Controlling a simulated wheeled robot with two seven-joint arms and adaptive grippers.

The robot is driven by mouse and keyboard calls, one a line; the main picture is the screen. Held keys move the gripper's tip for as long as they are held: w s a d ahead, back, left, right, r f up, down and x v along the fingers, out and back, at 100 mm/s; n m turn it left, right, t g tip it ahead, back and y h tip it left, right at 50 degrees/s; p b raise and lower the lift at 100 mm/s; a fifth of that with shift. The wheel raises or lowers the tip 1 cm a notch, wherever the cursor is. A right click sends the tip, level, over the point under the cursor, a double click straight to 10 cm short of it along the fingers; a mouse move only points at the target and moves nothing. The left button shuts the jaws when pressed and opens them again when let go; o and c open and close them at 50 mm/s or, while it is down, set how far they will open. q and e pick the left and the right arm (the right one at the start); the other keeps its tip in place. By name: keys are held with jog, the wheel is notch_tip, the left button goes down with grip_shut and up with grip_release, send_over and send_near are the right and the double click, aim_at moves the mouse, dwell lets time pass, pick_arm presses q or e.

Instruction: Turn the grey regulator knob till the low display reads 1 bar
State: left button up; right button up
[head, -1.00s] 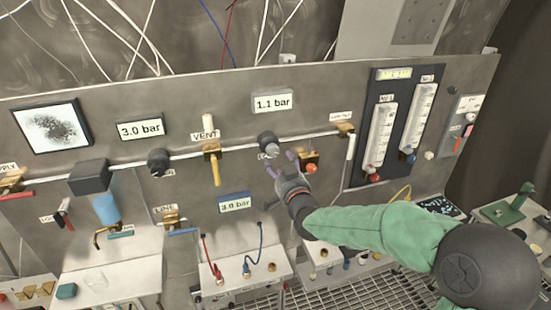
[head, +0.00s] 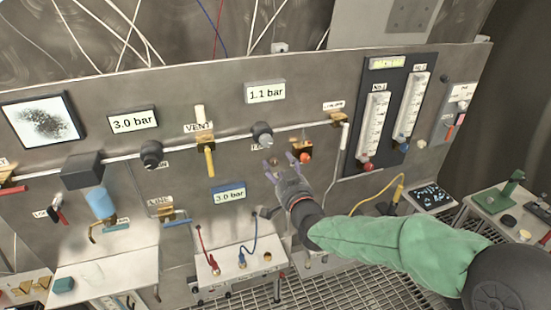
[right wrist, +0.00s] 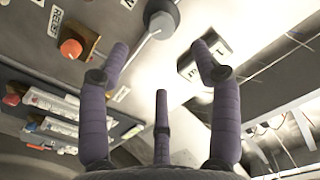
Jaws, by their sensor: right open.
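The grey regulator knob (head: 262,134) sits on the horizontal pipe, below a grey-framed display (head: 265,92) that reads 1.1 bar. My right gripper (head: 279,163) is open and empty, just below and right of the knob, apart from it. In the right wrist view the knob (right wrist: 162,22) lies beyond the spread fingers (right wrist: 160,62), with clear space between. A blue-framed display (head: 229,194) lower on the panel reads 3.0 bar. A third display (head: 134,121) at upper left also reads 3.0 bar. My left gripper is not in view.
A brass valve with an orange cap (head: 305,152) is close right of my right gripper. A yellow-handled vent valve (head: 209,160) and a dark knob (head: 151,153) are to the left. Flow tubes (head: 376,130) stand at right. White shelves (head: 240,265) jut out below.

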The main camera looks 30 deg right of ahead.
aim_at(267, 142)
jog(key=w+d+n+p, duration=0.1)
jog(key=w+n, duration=0.1)
jog(key=w, duration=0.1)
jog(key=w+d+n+p, duration=0.1)
jog(key=w, duration=0.3)
jog(key=w+d+n+p, duration=0.1)
jog(key=w+n, duration=0.1)
jog(key=w, duration=0.2)
jog(key=shift+w+r+n, duration=0.1)
jog(key=shift+r+n, duration=0.2)
jog(key=c, duration=1.1)
